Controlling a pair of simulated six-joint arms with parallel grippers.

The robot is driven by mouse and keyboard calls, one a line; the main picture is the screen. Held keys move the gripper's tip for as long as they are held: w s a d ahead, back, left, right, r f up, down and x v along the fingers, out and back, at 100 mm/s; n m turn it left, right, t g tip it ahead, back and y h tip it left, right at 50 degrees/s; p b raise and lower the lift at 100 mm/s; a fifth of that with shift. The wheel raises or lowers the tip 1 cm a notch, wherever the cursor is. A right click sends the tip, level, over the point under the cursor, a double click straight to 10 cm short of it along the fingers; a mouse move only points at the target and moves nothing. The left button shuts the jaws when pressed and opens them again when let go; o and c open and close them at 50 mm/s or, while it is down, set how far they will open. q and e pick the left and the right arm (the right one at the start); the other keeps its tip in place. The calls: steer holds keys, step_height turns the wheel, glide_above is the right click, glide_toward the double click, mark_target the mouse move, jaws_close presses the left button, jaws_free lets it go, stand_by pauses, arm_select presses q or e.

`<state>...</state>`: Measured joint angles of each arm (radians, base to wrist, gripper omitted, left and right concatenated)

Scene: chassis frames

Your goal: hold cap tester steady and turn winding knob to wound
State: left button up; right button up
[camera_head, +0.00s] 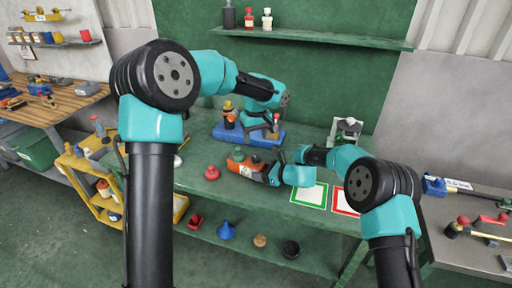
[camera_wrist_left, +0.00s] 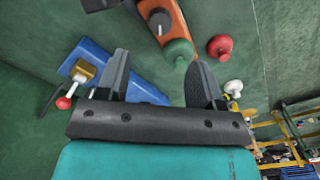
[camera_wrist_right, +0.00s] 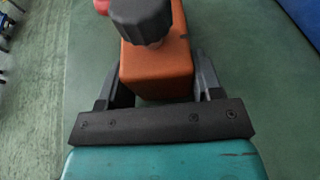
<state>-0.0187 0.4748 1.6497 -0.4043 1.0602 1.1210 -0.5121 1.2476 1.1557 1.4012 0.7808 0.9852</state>
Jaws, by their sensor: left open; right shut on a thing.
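The cap tester, an orange box-shaped body (camera_head: 263,168), lies on the green bench. In the right wrist view its orange end (camera_wrist_right: 155,75) sits between the fingers of my right gripper (camera_head: 274,174), which is shut on it. The dark ribbed winding knob (camera_wrist_right: 141,18) stands on top of the tester; it also shows in the left wrist view (camera_wrist_left: 160,21). A green domed part (camera_wrist_left: 178,52) is at the tester's other end in that view. My left gripper (camera_wrist_left: 158,80) is open and empty, above the bench behind the tester, apart from the knob.
A blue tray (camera_head: 222,135) with small parts lies behind the tester. A red knob-shaped piece (camera_head: 211,173) stands left of it. Green-bordered (camera_head: 312,195) and red-bordered (camera_head: 344,201) squares lie to the right. A grey device (camera_head: 347,130) stands at the back right.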

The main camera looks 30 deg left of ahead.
mark_target(256, 157)
arm_select(q)
step_height(256, 157, up, 3)
steer(key=shift+f, duration=0.15)
steer(key=shift+w+a, duration=0.1)
stand_by(0.4)
steer(key=shift+f, duration=0.1)
step_height(256, 157, down, 12)
steer(key=shift+r, duration=0.1)
stand_by(0.5)
